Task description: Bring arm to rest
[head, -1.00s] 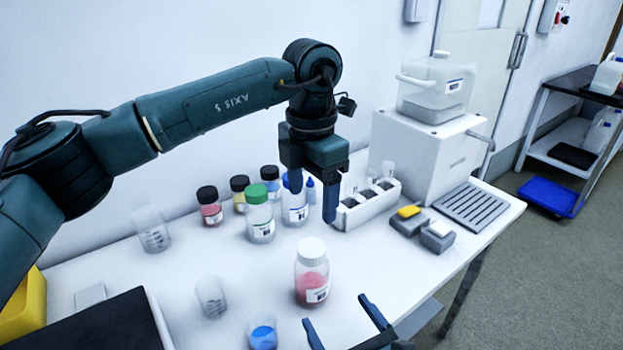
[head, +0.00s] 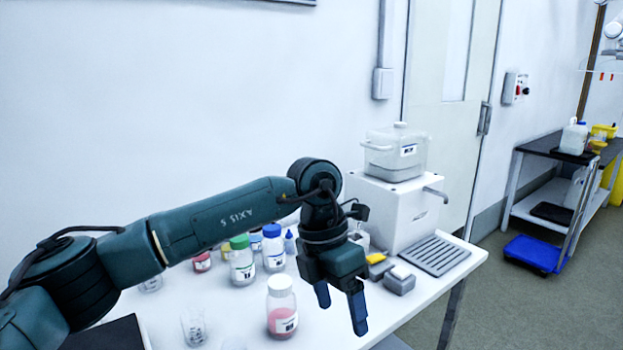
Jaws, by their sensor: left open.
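My left arm reaches in from the left across the white table (head: 235,320). My left gripper (head: 341,312) points down over the table near its front edge, with its two blue fingers apart and nothing between them. It is to the right of a white-capped bottle with pink contents (head: 282,308). My right gripper is not in the picture.
Behind the arm stand a green-capped bottle (head: 242,263), a blue-capped bottle (head: 273,250) and a red jar (head: 202,262). A clear beaker (head: 194,328) is at the front. A white machine (head: 405,215), a drain grid (head: 436,255) and grey blocks (head: 399,282) are to the right.

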